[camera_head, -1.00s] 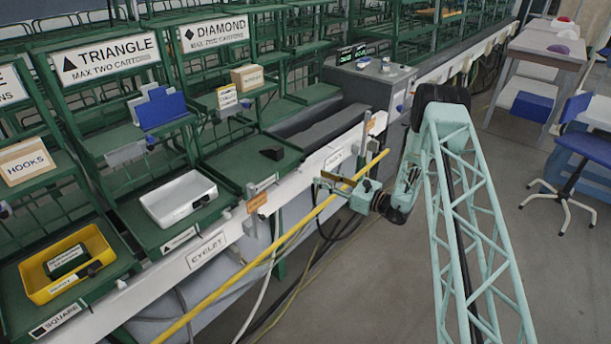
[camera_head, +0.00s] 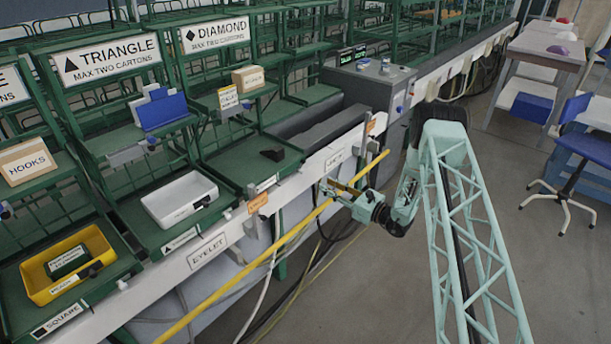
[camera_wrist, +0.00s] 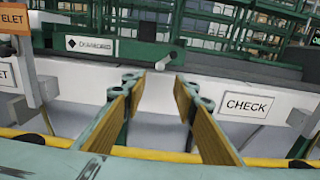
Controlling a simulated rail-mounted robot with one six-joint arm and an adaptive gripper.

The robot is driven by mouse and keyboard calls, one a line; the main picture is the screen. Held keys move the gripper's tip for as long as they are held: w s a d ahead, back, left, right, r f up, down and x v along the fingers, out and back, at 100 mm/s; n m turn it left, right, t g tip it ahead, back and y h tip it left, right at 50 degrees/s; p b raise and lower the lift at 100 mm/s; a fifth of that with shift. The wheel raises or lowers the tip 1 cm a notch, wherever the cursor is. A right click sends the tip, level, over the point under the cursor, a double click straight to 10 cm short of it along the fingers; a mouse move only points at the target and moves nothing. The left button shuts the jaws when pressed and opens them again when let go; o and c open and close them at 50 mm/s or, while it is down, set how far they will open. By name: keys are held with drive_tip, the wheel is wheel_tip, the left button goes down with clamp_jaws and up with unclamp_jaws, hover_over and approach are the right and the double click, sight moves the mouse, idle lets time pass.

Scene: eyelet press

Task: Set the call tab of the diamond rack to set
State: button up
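The diamond rack (camera_head: 238,145) is the green rack under the sign reading DIAMOND, MAX TWO CARTONS (camera_head: 215,34). A small pale card (camera_head: 228,97) is at the front of its upper shelf; I cannot tell whether this is the call tab, or how the tab is set. A small diamond label (camera_wrist: 92,45) is on the rack's lower front edge in the wrist view. My gripper (camera_head: 326,188) is in front of the white rail, low and to the right of the rack. In the wrist view my gripper (camera_wrist: 156,82) has its yellow-faced fingers apart, with nothing between them.
A yellow bar (camera_head: 240,275) runs along the front below the white rail (camera_head: 205,245). A CHECK plate (camera_wrist: 248,105) is right of my fingers. A grey machine (camera_head: 370,88) stands right of the rack.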

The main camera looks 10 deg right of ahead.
drive_tip(key=b+x, duration=0.1)
drive_tip(key=x, duration=1.2)
drive_tip(key=shift+a, duration=0.15)
drive_tip(key=shift+c, duration=0.9)
drive_tip(key=c, duration=0.7)
